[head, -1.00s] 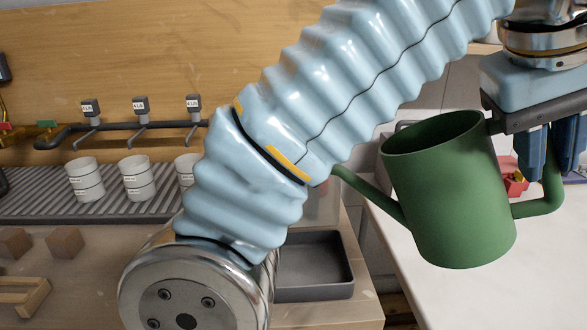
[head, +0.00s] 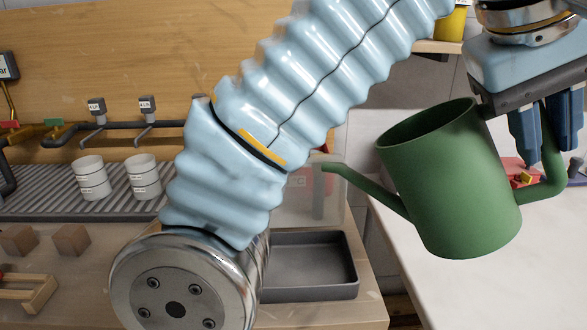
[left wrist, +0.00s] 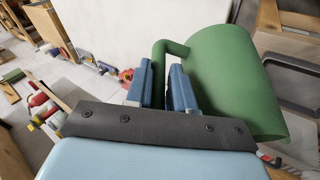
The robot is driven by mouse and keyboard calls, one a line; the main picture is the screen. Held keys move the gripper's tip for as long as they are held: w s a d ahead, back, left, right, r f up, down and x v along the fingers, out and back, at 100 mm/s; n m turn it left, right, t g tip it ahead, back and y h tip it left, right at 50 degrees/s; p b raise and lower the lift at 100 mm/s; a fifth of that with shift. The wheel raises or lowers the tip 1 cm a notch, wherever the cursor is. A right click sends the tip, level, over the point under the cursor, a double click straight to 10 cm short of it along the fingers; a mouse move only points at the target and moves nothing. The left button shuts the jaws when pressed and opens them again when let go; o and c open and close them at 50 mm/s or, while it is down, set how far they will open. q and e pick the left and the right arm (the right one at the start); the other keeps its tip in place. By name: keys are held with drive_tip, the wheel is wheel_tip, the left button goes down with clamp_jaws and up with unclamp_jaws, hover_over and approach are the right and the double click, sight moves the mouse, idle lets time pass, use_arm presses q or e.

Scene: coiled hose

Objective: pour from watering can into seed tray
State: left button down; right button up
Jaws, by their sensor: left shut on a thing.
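The green watering can (head: 455,185) hangs in the air in the head view, tilted a little, with its spout pointing left. My left gripper (head: 543,140) is shut on its handle at the right side. The can also shows in the left wrist view (left wrist: 235,80), with the gripper's blue fingers (left wrist: 168,88) around the handle. The dark grey seed tray (head: 312,293) lies on the wooden bench, below and left of the spout. My blue arm hides part of its left side. My right gripper is not in view.
White cups (head: 92,177) stand on a ribbed grey rack (head: 60,205) under small taps. Wooden blocks (head: 70,240) lie at the left. A clear box (head: 310,195) stands behind the tray. A white worktop (head: 460,285) lies below the can.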

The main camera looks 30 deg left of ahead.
use_arm(q)
drive_tip(key=shift+a+r+h, duration=0.3)
drive_tip(key=shift+a+r, duration=0.35)
drive_tip(key=shift+r, duration=0.1)
drive_tip(key=shift+a+r+h, duration=0.3)
drive_tip(key=shift+a+r, duration=0.05)
drive_tip(key=shift+r, duration=0.35)
idle(1.1)
